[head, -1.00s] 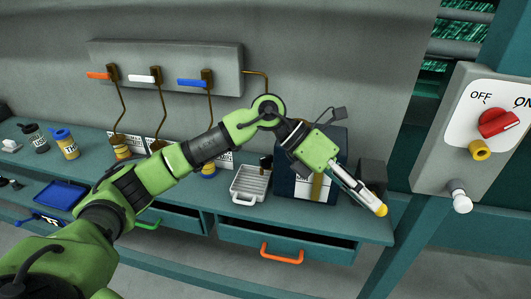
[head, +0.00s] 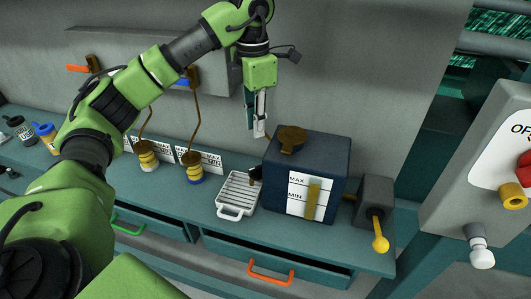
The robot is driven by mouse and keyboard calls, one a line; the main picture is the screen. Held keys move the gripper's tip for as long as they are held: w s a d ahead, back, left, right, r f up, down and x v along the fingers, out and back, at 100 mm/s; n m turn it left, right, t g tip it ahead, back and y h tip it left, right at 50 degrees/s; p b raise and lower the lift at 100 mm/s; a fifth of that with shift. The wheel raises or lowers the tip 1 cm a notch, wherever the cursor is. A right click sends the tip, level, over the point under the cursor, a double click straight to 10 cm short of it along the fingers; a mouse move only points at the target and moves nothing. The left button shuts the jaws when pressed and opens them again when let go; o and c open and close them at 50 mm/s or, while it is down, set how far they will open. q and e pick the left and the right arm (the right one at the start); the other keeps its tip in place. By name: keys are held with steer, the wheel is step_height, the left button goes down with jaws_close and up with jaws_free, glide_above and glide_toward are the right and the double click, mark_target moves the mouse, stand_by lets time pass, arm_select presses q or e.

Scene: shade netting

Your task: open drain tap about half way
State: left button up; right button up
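A dark blue tank (head: 334,155) with a bronze cap and a MAX/MIN gauge stands on the bench. A small black tap-like fitting (head: 255,173) sticks out at its left side, above a pale ribbed tray (head: 238,188). To the tank's right is a grey block (head: 373,190) with a yellow ball-ended lever (head: 379,235) pointing down. No label shows which is the drain tap. My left gripper (head: 255,132) points down above and left of the tank, touching neither fitting. Its fingers look close together side-on, with nothing seen between them. My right gripper is out of view.
Bottles (head: 46,134) stand at the far left. Wall pipes with coloured handles run behind my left arm. Drawers with a green (head: 127,229) and an orange handle (head: 270,272) stand slightly open under the bench. A switch box (head: 455,205) stands at the right.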

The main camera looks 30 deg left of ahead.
arm_select(q)
steer(key=p, duration=0.2)
glide_above(254, 168)
step_height(254, 168, down, 8)
steer(key=shift+f, duration=0.1)
step_height(254, 168, down, 4)
steer(key=shift+r+p, duration=0.1)
steer(key=shift+p, duration=0.6)
steer(key=shift+f, duration=0.6)
steer(key=shift+w, duration=0.1)
jaws_close()
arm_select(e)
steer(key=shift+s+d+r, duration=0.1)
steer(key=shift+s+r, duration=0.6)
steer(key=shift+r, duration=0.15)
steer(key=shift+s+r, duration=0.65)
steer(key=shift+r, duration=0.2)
